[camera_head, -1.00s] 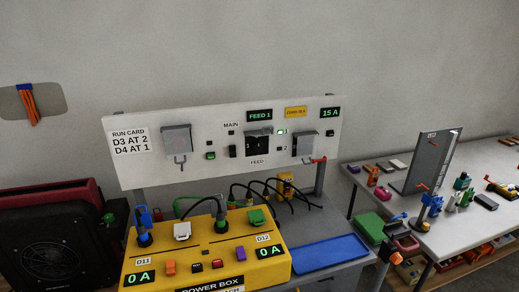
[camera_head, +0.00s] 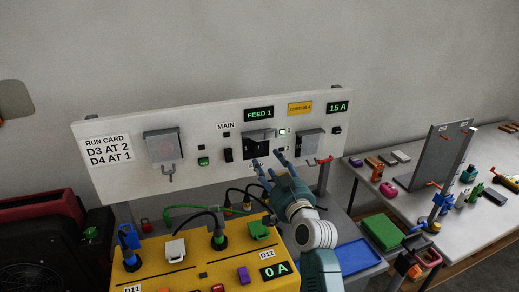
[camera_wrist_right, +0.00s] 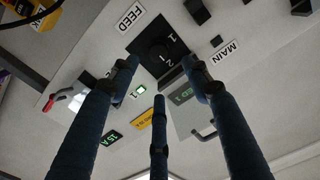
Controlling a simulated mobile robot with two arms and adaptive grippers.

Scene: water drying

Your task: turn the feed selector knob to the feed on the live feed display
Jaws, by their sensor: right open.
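The feed selector knob (camera_head: 257,146) is a black knob on a dark square plate in the upright white panel. In the right wrist view the knob (camera_wrist_right: 158,56) shows between the fingers, near the printed 1 and 2. The live feed display (camera_head: 259,114) above it reads FEED 1 in green. My right gripper (camera_head: 270,161) is in front of the panel just below and right of the knob, fingers spread open and empty. In the wrist view the fingers of the right gripper (camera_wrist_right: 161,70) surround the knob's outline; contact cannot be told. My left gripper is out of view.
A green lamp (camera_head: 283,132) beside the 1 is lit. The yellow power box (camera_head: 205,265) with plugs and cables stands below the panel.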

